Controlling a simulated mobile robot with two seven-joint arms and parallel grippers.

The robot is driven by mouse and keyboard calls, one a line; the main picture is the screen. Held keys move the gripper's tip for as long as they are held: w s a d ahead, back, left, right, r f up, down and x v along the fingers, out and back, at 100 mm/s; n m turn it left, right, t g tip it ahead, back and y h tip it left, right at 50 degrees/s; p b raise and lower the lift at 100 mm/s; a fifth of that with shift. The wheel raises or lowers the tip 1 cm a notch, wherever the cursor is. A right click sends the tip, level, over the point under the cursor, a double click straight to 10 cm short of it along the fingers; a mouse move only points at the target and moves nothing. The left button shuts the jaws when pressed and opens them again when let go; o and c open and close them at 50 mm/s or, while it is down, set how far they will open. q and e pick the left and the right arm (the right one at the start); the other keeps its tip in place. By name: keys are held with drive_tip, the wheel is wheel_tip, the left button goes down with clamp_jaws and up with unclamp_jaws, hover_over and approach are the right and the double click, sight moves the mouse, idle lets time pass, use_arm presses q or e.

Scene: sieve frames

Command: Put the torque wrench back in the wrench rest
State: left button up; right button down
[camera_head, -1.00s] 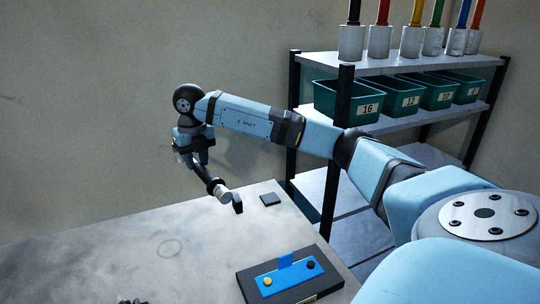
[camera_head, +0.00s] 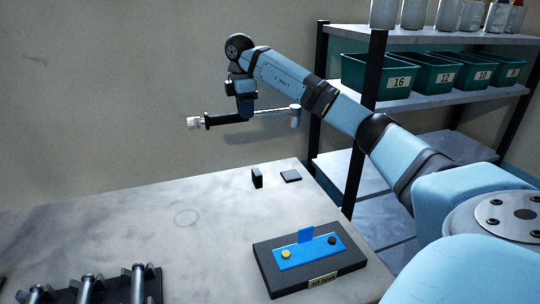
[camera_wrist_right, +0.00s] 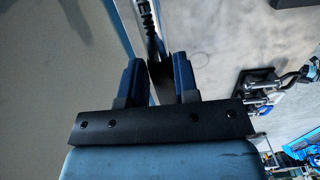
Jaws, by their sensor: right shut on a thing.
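The torque wrench (camera_head: 228,119) has a black grip, a pale knob at its left end and a silver shaft running to a round head at the right. It is held nearly level in the picture, clear above the table. My right gripper (camera_head: 244,112) is shut on it. My left gripper is not in view.
A dark box with a blue plate (camera_head: 310,262) sits at the table's front right. A black rack with several metal rods (camera_head: 148,288) is at front left. A shelf with green bins (camera_head: 388,78) stands behind at right. The table's middle (camera_head: 185,217) is clear.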

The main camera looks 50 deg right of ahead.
wheel_tip(320, 180, down, 18)
drive_tip(key=shift+f+b, duration=0.2)
drive_tip(key=shift+b, duration=1.05)
drive_tip(key=shift+f, duration=0.1)
drive_tip(key=c, duration=0.9)
unclamp_jaws()
drive_tip(key=shift+o, duration=0.2)
wheel_tip(320, 180, up, 12)
drive_tip(key=p, duration=0.1)
drive_tip(key=shift+a, duration=0.3)
drive_tip(key=shift+w+r, duration=0.1)
drive_tip(key=shift+r, duration=0.1)
